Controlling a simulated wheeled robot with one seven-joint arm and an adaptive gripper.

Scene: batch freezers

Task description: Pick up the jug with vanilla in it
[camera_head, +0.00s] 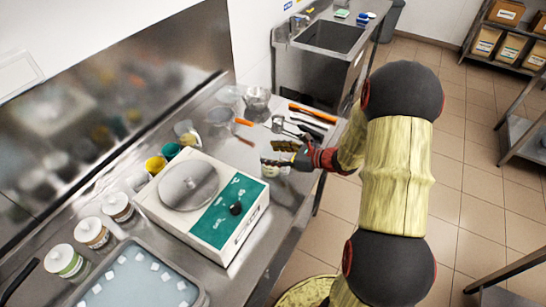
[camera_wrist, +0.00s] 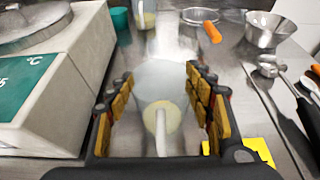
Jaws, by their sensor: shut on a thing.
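A translucent jug (camera_wrist: 165,72) with pale yellow contents, which look like vanilla, stands between the yellow-padded fingers of my gripper (camera_wrist: 158,82) in the wrist view. Its white handle points toward the wrist. My gripper is shut on this jug. In the head view my gripper (camera_head: 281,154) is low over the steel counter, right of the scale-like machine, and its fingers mostly hide the jug. Whether the jug is clear of the counter cannot be told. Another clear jug (camera_head: 187,133) with pale contents stands behind the machine.
The white machine (camera_head: 158,213) with a green panel and round steel plate stands close left of my gripper. Cups, a steel bowl (camera_head: 257,99) and orange-handled tools lie behind. A yellow item (camera_wrist: 258,150) lies right of the fingers. White lidded tubs (camera_head: 92,233) and a tray are nearer left.

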